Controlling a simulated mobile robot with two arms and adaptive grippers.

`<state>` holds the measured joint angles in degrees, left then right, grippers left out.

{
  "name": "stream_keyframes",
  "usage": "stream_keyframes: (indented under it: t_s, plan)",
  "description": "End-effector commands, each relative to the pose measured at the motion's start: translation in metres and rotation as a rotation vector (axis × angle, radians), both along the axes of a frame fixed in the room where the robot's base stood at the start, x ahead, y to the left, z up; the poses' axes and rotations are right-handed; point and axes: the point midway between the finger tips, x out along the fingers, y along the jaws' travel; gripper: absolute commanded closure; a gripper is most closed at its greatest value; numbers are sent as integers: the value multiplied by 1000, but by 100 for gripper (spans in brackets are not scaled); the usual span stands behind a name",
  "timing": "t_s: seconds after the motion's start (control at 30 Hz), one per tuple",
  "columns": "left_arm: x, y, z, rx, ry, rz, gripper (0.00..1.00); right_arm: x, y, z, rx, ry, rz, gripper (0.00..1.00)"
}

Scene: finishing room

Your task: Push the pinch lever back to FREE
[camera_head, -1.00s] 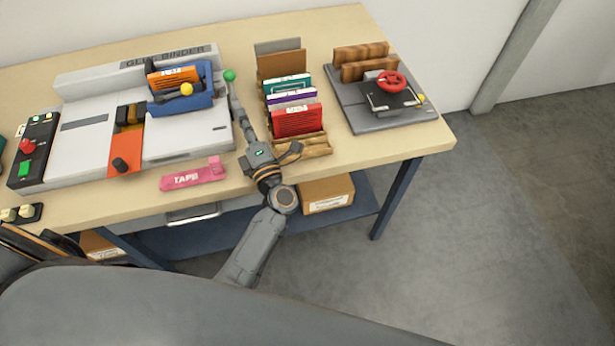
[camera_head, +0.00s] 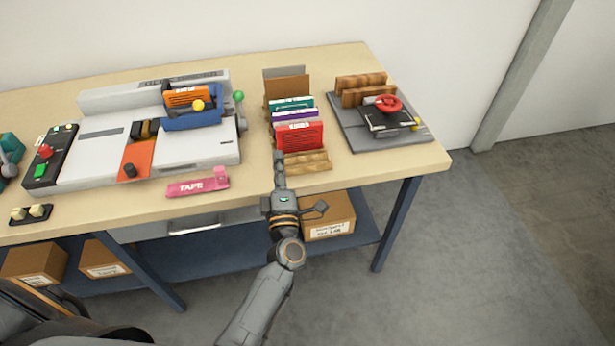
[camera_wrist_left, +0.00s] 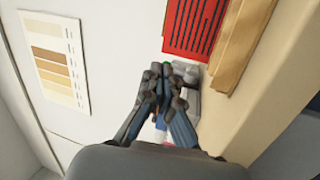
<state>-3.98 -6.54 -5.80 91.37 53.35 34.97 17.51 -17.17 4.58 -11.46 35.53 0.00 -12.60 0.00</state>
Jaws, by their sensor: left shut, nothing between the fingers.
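The grey glue binder (camera_head: 85,165) stands on the left part of the table. A lever with a green ball knob (camera_head: 238,97) rises at its right end. A yellow ball knob (camera_head: 198,105) shows at the blue clamp (camera_head: 193,120), which holds an orange booklet (camera_head: 188,97). Which of these is the pinch lever, and any FREE mark, I cannot read. My left gripper (camera_head: 279,160) is shut and empty, in front of the booklet rack and apart from the green-knobbed lever. Its closed fingers show in the left wrist view (camera_wrist_left: 163,75). My right gripper is not in view.
A wooden rack (camera_head: 307,161) with upright booklets, the front one red (camera_head: 300,137), stands just beyond my left gripper. A press with a red handwheel (camera_head: 388,103) is at the right. A pink tape strip (camera_head: 197,186) lies before the binder.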

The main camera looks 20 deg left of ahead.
Motion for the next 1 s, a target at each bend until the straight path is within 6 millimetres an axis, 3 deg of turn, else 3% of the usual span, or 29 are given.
stream_keyframes:
  t_s: [0.4, 0.63, 1.0]
  plan:
    - [-8, -62, -1, 288, 178, -325, 100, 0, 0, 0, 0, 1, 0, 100]
    - [-12, -74, -6, 350, 224, -389, 100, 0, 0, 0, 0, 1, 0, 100]
    - [-13, -74, -6, 354, 227, -393, 100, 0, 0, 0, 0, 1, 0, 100]
